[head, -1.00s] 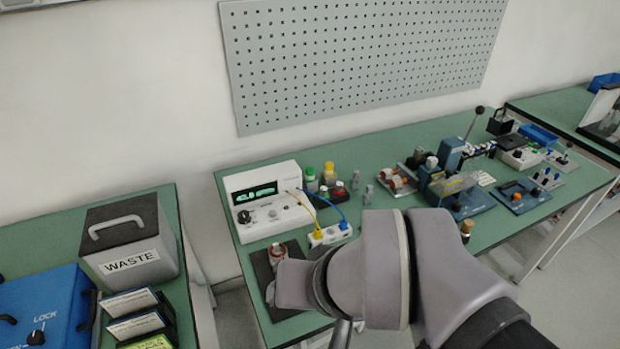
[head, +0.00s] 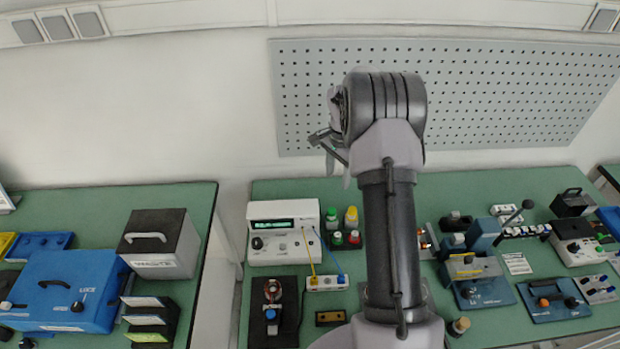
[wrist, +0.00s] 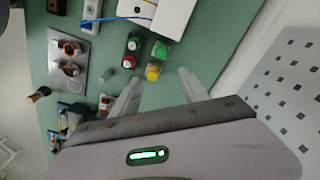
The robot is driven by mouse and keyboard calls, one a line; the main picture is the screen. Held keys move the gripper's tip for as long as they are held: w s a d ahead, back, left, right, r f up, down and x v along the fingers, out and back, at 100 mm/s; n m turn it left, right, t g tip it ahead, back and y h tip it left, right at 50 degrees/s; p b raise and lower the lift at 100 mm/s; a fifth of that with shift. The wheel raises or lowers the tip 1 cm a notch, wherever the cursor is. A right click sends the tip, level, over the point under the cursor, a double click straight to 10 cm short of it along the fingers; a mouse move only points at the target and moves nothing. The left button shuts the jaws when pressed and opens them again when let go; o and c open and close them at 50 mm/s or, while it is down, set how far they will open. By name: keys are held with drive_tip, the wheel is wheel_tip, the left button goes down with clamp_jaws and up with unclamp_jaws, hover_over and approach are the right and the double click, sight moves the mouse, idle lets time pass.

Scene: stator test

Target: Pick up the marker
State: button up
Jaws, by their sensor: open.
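I cannot pick out a marker for certain in either view. A small dark cylinder with a tan end (head: 459,325) stands near the bench's front edge in the head view. It also shows at the left of the wrist view (wrist: 38,95). My gripper (wrist: 160,76) is open and empty, its two pale fingers spread apart. In the head view, my raised arm holds the gripper (head: 328,150) high before the wall, its fingers partly hidden. Small bottles with yellow (wrist: 152,71), green (wrist: 160,50) and red (wrist: 129,62) caps appear near or between the fingers in the wrist view.
A white meter (head: 285,235) stands on the green bench, left of the bottles. A black mat (head: 255,310) with a copper-wound part lies in front. Blue fixtures (head: 485,290) stand right of my arm. A WASTE box (head: 160,245) stands on the left bench. A pegboard (head: 480,85) hangs behind.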

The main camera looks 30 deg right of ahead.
sight(332, 210)
drive_tip(key=f, duration=0.4)
drive_tip(key=f+b, duration=0.1)
drive_tip(key=f, duration=0.8)
drive_tip(key=shift+s+a+b, duration=0.15)
drive_tip(key=shift+a+b, duration=0.15)
drive_tip(key=shift+a, duration=0.05)
drive_tip(key=f, duration=0.5)
drive_tip(key=shift+w, duration=0.35)
drive_tip(key=shift+r, duration=0.15)
clamp_jaws()
